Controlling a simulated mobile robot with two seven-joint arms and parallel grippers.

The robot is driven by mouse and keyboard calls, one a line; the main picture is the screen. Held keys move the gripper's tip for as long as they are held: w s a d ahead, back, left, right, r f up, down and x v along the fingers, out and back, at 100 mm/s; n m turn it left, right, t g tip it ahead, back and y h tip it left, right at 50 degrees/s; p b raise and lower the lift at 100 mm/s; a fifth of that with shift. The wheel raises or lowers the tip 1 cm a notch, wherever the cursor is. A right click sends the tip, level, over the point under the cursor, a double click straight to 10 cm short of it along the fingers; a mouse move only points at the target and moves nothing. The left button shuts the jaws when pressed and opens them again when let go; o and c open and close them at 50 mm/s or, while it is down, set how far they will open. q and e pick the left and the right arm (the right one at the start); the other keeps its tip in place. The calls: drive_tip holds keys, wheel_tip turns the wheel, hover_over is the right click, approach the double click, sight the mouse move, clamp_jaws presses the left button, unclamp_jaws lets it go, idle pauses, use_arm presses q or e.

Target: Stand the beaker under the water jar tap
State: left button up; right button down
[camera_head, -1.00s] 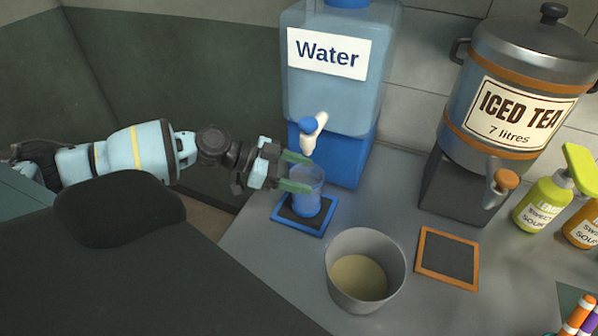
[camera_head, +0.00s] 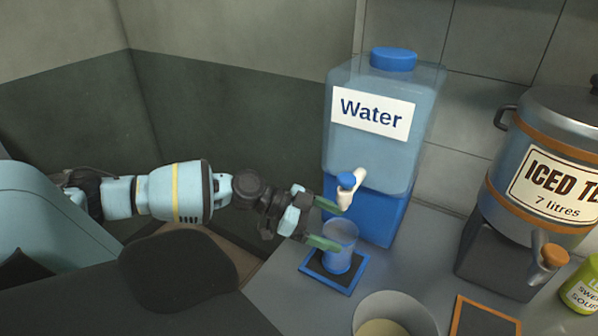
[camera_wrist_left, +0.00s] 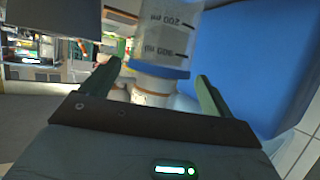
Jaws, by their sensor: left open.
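The clear beaker (camera_head: 343,257), with a bluish lower part, stands upright on a blue-framed dark mat (camera_head: 313,282) in the head view. The white water tap (camera_head: 346,198) with a blue knob is just above it, on the water jar (camera_head: 372,150). My left gripper (camera_head: 332,224) is open at the beaker's left side, with one finger overlapping the beaker in the picture. In the left wrist view the graduated beaker (camera_wrist_left: 162,50) shows ahead between the spread fingers (camera_wrist_left: 155,82), with gaps on both sides. My right gripper is out of view.
A grey pot (camera_head: 395,305) stands in front of the mat. An orange-framed mat (camera_head: 484,318) and the iced tea urn (camera_head: 550,180) are to the right, with a green bottle (camera_head: 580,288) at the edge. The jar's blue stand (camera_head: 385,217) is close behind the beaker.

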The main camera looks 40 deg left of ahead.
use_arm(q)
drive_tip(key=p+v, duration=0.4)
drive_tip(key=v, duration=0.7)
drive_tip(key=shift+s, duration=0.15)
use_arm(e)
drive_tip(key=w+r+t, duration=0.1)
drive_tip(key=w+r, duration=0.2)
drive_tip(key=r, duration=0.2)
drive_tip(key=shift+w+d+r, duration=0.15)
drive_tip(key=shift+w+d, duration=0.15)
use_arm(q)
drive_tip(key=shift+a, duration=0.1)
